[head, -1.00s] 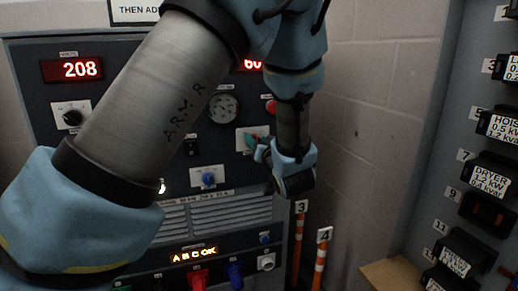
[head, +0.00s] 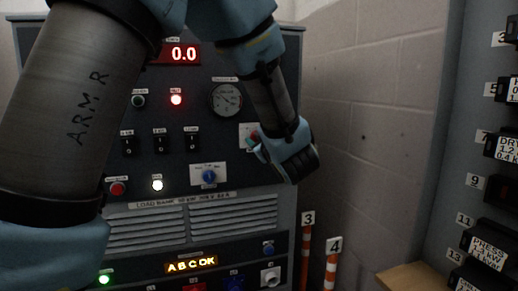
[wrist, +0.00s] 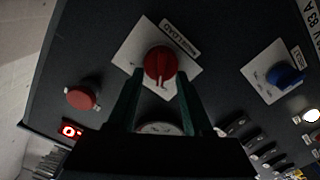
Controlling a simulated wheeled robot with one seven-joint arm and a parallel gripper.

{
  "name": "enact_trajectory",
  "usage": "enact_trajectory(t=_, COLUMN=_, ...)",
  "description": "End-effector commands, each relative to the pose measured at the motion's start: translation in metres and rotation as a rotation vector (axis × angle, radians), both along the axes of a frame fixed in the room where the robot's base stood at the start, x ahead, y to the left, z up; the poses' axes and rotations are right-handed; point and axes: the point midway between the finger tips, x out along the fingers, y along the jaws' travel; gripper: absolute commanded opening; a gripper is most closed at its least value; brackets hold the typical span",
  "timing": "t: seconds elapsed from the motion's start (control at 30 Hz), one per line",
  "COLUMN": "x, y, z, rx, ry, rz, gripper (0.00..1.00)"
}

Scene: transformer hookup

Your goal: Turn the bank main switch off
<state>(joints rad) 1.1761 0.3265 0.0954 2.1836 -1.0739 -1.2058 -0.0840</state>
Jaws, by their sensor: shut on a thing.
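The bank main switch is a red rotary knob (wrist: 160,64) on a white square plate (wrist: 130,50) in the wrist view. A white mark on the knob points down the picture toward my gripper. My gripper (wrist: 158,84) has one finger on each side of the knob and is shut on it. In the head view my gripper (head: 257,146) is at the white plate (head: 246,129), right of the round gauge (head: 227,100). It covers most of the knob there. The small print on the plate is not readable.
A red display (head: 183,54) reads 0.0, and a red lamp (head: 176,99) is lit. A blue knob (head: 209,176) sits lower left of my gripper. A red push button (wrist: 81,97) is near the switch. A block wall (head: 370,110) stands at right.

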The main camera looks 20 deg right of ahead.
Motion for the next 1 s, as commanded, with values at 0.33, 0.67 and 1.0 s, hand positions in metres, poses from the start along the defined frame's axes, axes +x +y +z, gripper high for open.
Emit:
enact_trajectory(t=0.33, x=0.0001, y=0.0015, z=-0.0041, rx=-0.153, ry=0.021, rz=0.0, gripper=0.0)
enact_trajectory(t=0.67, x=-0.0001, y=0.0016, z=-0.0027, rx=-0.186, ry=0.026, rz=-0.001, gripper=0.0)
enact_trajectory(t=1.0, x=-0.0001, y=0.0016, z=-0.0027, rx=-0.185, ry=0.026, rz=-0.001, gripper=0.59)
